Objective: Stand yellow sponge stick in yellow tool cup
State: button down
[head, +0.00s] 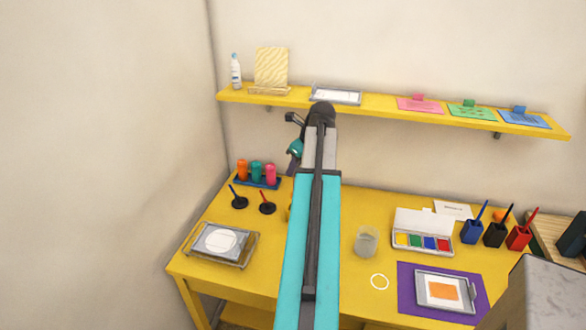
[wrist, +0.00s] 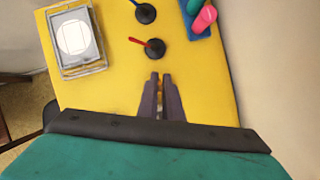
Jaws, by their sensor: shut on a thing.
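My gripper (wrist: 160,78) shows in the wrist view, its two grey fingers close together over the yellow table. A narrow yellow strip shows between them. It blends with the table, so I can hardly make out the yellow sponge stick that they hold. A small darker yellow edge (head: 290,213) shows at the left side of my arm there. It may be part of the yellow tool cup, which is otherwise hidden; I cannot tell. The wrist view shows no cup.
Blue and red sticks stand in black round holders (head: 239,202) (head: 267,208) at left. Colored bottles (head: 257,172) stand behind. Blue, black and red cups (head: 495,234) hold sticks at right. A yellow shelf (head: 390,104) is above.

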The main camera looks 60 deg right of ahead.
jog(key=shift+f+b, duration=1.2)
jog(key=shift+f, duration=0.25)
jog(key=shift+f+b, duration=0.3)
jog(key=shift+f, duration=2.15)
jog(key=c, duration=1.8)
grip_release()
jog(key=shift+c, duration=0.2)
jog(key=shift+r, duration=0.1)
jog(key=b+v, duration=0.1)
jog(key=v, duration=1.2)
jog(key=shift+s+r, duration=0.15)
jog(key=shift+r, duration=0.1)
